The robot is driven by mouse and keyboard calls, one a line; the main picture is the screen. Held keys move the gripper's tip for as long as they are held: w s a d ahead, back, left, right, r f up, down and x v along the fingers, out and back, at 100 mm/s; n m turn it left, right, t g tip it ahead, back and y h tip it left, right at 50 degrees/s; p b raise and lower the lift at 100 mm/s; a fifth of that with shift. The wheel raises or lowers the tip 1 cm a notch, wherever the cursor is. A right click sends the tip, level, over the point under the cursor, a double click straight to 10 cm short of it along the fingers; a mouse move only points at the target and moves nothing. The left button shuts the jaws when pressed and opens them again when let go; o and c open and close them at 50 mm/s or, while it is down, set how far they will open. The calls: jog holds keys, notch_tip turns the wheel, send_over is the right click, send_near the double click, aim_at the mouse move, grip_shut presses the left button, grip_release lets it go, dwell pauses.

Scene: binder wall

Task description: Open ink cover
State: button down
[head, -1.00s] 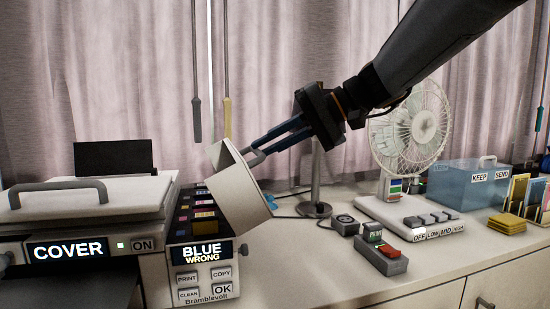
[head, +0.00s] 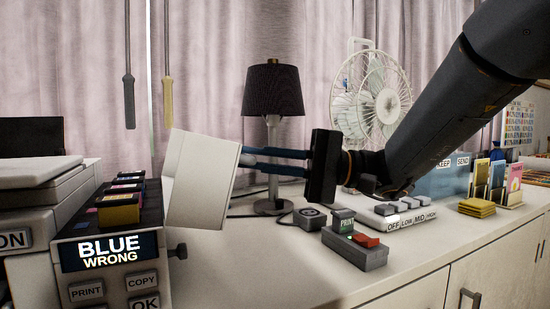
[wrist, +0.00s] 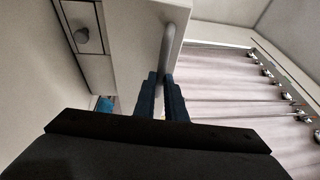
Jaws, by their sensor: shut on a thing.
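The ink cover (head: 200,178) is a pale panel at the right side of the printer, swung wide open and standing out to the right of the ink bay. My gripper (head: 250,158) is shut on the cover's edge or handle; in the wrist view the blue fingers (wrist: 162,92) close around a pale bar (wrist: 172,50). The ink bay (head: 105,205) is exposed, with several cartridges in a row, a yellow one (head: 119,209) in front. The printer display (head: 108,250) reads "BLUE WRONG".
A black lamp (head: 272,90), a white fan (head: 378,95) and a grey box with a red button (head: 365,241) stand to the right on the counter. Yellow pads (head: 477,208) lie farther right. The counter front is clear.

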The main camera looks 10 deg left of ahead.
jog(key=c, duration=1.8)
grip_release()
jog(key=shift+s+a+f, duration=0.2)
jog(key=shift+s+a, duration=0.05)
jog(key=shift+a, duration=0.1)
jog(key=v, duration=0.8)
jog(key=shift+d+r, duration=0.1)
jog(key=shift+r, duration=0.05)
